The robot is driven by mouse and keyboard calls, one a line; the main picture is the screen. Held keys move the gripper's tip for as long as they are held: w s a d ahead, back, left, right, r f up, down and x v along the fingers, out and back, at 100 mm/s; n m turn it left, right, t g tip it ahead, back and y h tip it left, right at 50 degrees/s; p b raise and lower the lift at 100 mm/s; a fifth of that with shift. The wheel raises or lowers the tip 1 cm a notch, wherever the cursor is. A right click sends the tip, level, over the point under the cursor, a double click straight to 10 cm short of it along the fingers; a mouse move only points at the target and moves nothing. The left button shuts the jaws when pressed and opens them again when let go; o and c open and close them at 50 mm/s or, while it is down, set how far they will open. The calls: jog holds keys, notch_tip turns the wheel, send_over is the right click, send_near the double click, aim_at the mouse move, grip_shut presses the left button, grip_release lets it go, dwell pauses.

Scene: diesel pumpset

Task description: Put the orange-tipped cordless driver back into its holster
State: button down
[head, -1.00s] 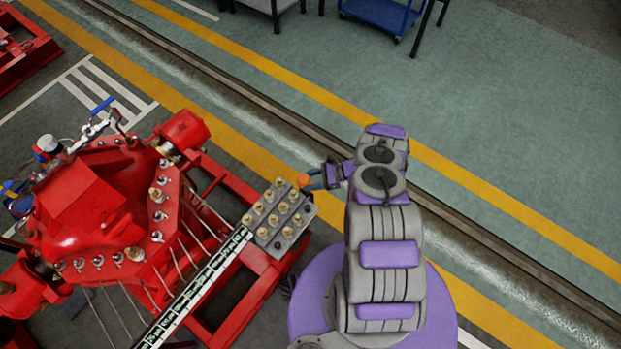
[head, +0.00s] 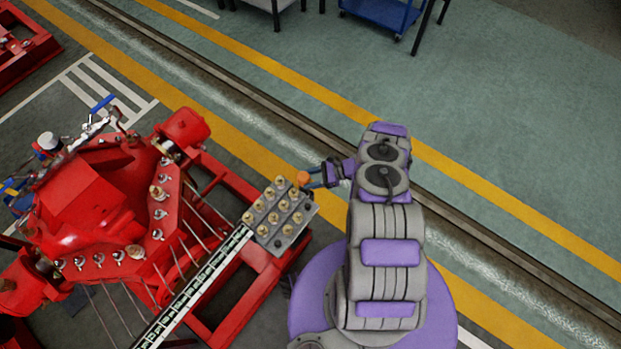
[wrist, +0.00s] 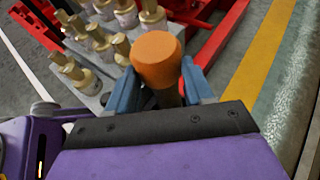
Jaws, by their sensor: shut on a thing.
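My gripper (wrist: 160,88) has blue fingers and is shut on the orange-tipped driver (wrist: 157,58). In the wrist view its rounded orange end faces the camera, with a brown shaft running down between the fingers. In the head view the orange end (head: 303,178) shows just left of my gripper (head: 314,179), by the upper right corner of a grey block (head: 286,243). The driver's lower part is hidden. I cannot make out a holster in either view, nor whether the driver touches the block.
The grey block carries several brass-topped fittings, which stand close to my left finger in the wrist view (wrist: 84,75). The red pumpset and its frame (head: 222,318) fill the left. Open floor (head: 480,110) lies beyond, with a blue cart (head: 385,14) at the back.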

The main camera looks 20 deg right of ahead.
jog(key=shift+c, duration=1.8)
grip_release()
jog(key=p+v, duration=0.2)
jog(key=v, duration=1.5)
jog(key=shift+d, duration=0.25)
